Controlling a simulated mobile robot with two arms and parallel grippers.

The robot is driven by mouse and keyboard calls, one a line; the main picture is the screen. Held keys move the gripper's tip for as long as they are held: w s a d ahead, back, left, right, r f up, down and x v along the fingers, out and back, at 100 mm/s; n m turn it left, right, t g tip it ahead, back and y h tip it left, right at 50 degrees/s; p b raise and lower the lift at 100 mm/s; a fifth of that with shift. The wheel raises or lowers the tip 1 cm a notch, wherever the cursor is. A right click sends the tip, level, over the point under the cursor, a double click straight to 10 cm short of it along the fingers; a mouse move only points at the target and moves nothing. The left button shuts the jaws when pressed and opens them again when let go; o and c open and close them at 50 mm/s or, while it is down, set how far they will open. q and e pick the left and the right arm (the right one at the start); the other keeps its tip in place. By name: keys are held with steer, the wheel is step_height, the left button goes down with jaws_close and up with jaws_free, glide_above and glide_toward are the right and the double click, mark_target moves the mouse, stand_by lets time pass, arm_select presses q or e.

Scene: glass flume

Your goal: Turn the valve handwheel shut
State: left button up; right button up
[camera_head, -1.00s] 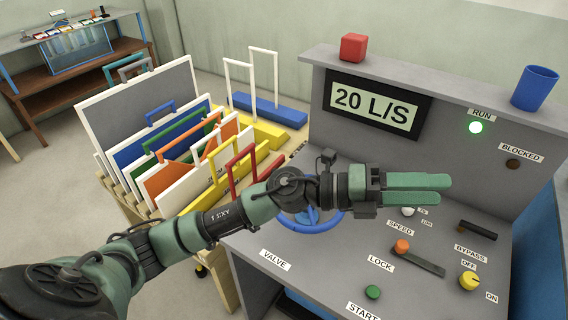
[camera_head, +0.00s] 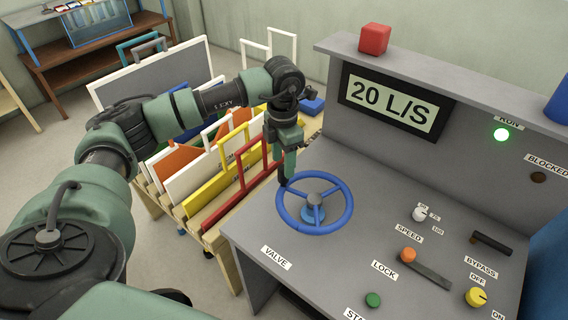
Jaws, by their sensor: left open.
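The blue valve handwheel (camera_head: 330,229) stands on the grey console top, above the label VALVE. Its hub and spokes are in clear view. My left gripper (camera_head: 285,176) points down at the wheel's upper left rim, with its green fingers just beside or over the rim. I cannot tell whether they touch it. The fingers overlap in this view, and the gripper is open with nothing seen in it. My right gripper is not in view.
The console (camera_head: 360,270) carries an orange-knobbed lock lever (camera_head: 408,255), a green start button (camera_head: 373,300), a yellow knob (camera_head: 476,296) and a black bypass handle (camera_head: 491,243). The display (camera_head: 392,105) reads 20 L/S, and the green run lamp (camera_head: 501,135) is lit. Coloured panels in a rack stand left of the console.

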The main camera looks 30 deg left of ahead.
mark_target(283, 167)
arm_select(q)
steer(key=shift+f+p, duration=0.3)
steer(key=shift+f, duration=1.2)
jaws_close()
steer(key=shift+w, duration=0.1)
